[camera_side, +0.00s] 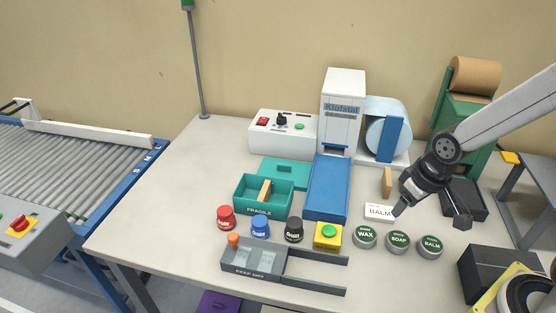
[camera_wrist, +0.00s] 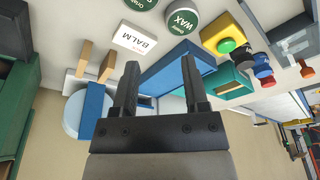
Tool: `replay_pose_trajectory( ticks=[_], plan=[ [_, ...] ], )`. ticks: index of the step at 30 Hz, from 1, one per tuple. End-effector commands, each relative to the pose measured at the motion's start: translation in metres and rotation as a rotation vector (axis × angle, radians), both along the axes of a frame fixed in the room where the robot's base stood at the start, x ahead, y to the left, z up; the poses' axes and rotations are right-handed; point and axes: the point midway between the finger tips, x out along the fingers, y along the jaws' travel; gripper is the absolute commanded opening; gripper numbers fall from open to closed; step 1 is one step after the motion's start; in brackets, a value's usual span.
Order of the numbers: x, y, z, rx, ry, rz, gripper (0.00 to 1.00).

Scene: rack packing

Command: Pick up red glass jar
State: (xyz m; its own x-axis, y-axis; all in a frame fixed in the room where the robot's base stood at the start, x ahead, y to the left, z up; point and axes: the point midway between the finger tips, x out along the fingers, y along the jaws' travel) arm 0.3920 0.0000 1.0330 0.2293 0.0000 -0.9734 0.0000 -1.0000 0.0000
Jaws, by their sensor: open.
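The red glass jar (camera_side: 226,216) stands upright on the table in the side view, left of the blue and black jars. It has a red lid and a dark label. In the wrist view the red jar (camera_wrist: 267,80) shows small at the right, next to the blue jar (camera_wrist: 262,68). My gripper (camera_side: 430,212) is above the right part of the table, well to the right of the red jar. In the wrist view my gripper (camera_wrist: 160,78) has its two fingers apart with nothing between them.
A teal box (camera_side: 258,208) marked FRAGILE stands behind the jars. A grey rack (camera_side: 270,276) lies in front. A blue jar (camera_side: 261,226), black jar (camera_side: 293,229), yellow button box (camera_side: 328,236) and round tins (camera_side: 398,241) line the row. The table's left side is clear.

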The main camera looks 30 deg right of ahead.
Motion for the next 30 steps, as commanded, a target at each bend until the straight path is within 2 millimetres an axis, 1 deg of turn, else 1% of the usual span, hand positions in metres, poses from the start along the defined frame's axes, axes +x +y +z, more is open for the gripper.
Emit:
replay_pose_trajectory(
  ticks=[5,8,9,22,26,30],
  plan=[
    [0.000,0.000,0.000,0.000,0.000,0.000,0.58],
    [0.000,0.000,0.000,0.000,0.000,0.000,0.86],
    [0.000,0.000,0.000,0.000,0.000,0.000,0.98],
    [0.000,0.000,0.003,0.000,-0.002,0.000,0.98],
    [0.001,0.000,0.010,0.000,-0.004,0.000,0.98],
    [0.001,0.000,0.023,0.000,-0.006,0.000,0.98]
  ],
)
